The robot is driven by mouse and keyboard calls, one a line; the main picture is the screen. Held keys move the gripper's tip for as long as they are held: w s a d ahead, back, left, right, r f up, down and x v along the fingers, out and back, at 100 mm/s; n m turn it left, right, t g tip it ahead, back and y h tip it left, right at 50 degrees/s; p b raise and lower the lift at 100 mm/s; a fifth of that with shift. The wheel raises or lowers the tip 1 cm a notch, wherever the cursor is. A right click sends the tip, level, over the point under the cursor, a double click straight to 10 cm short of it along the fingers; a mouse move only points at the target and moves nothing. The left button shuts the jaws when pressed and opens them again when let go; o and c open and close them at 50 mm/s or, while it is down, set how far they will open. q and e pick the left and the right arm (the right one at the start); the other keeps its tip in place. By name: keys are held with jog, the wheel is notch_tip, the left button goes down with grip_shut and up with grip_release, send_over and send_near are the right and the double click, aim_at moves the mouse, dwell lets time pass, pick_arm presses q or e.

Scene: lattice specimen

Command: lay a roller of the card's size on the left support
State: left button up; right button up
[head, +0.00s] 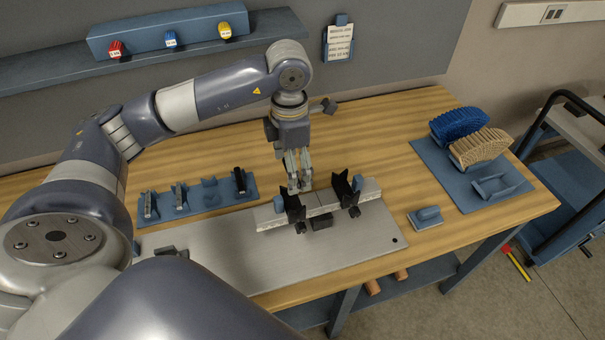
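My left gripper (299,171) points straight down, with its fingertips just above the left support (291,206). Its fingers look close together, but whether a roller is between them is too small to tell. The left support is a dark upright block on a pale ruled bar, and the right support (346,188) stands beside it. A blue rack (195,206) on the table's left holds dark rollers (240,181) in several slots; its third slot from the left looks empty. The white card (339,41) hangs on the wall, its text unreadable. My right gripper is not in view.
The bar (321,201) rests on a grey metal plate (240,258). To the right, a blue mat (470,175) carries blue and tan curved lattices (478,147) and a blue cradle (494,186). A blue-grey block (428,217) lies between. The wood behind the bar is clear.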

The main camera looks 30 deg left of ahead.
pick_arm(q)
jog(key=shift+w+a+f+b, duration=0.15)
jog(key=shift+f+b, duration=0.15)
jog(key=shift+f, duration=0.25)
jog(key=shift+s+a+f+b, duration=0.15)
jog(key=shift+f+b, duration=0.1)
jog(key=shift+f, duration=0.25)
notch_tip(320, 180, down, 3)
jog(key=shift+w+d+f+b, duration=0.1)
jog(key=shift+b, duration=0.75)
jog(key=o, duration=0.4)
jog(key=shift+c, duration=0.7)
jog(key=shift+f+b, duration=0.1)
jog(key=shift+b, duration=0.2)
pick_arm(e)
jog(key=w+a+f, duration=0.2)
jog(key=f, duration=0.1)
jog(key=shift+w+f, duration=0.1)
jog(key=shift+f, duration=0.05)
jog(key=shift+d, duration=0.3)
